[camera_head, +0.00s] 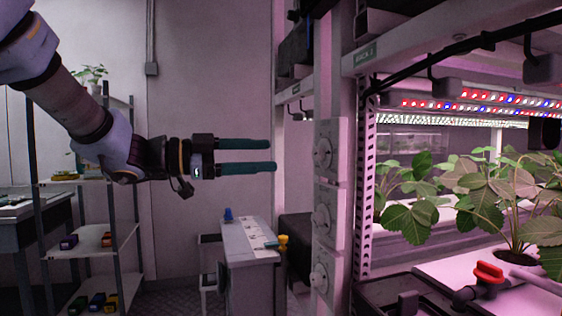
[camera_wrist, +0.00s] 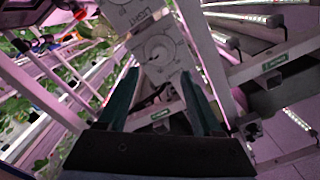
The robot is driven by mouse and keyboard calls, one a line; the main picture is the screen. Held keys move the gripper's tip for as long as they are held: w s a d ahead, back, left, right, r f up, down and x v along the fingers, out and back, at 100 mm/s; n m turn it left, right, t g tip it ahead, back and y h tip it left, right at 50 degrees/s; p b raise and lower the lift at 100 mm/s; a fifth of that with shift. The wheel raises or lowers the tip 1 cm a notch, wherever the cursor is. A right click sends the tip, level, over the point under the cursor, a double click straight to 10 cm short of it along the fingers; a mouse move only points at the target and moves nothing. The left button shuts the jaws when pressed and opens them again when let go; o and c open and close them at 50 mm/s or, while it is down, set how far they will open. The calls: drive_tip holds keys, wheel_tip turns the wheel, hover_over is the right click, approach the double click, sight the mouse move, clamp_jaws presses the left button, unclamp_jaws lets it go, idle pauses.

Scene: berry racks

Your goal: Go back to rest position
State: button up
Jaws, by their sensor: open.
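My gripper (camera_head: 262,156) reaches in from the upper left of the head view, its two teal fingers pointing right and held apart with nothing between them. It hangs in the air in front of a pale wall, left of the rack post. In the wrist view my gripper (camera_wrist: 155,92) shows both fingers spread, and a grey dial box (camera_wrist: 160,55) lies beyond them in line of sight. No object is held.
The rack post carries several dial boxes (camera_head: 324,150) right of the fingertips. Strawberry plants (camera_head: 505,190) grow on the right rack, with a red valve (camera_head: 489,271) below. A shelf unit (camera_head: 90,250) stands at left, and a small white table (camera_head: 245,240) is below my gripper.

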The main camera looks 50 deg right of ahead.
drive_tip(key=shift+w+a, duration=0.25)
drive_tip(key=shift+a, duration=0.2)
drive_tip(key=shift+w, duration=0.1)
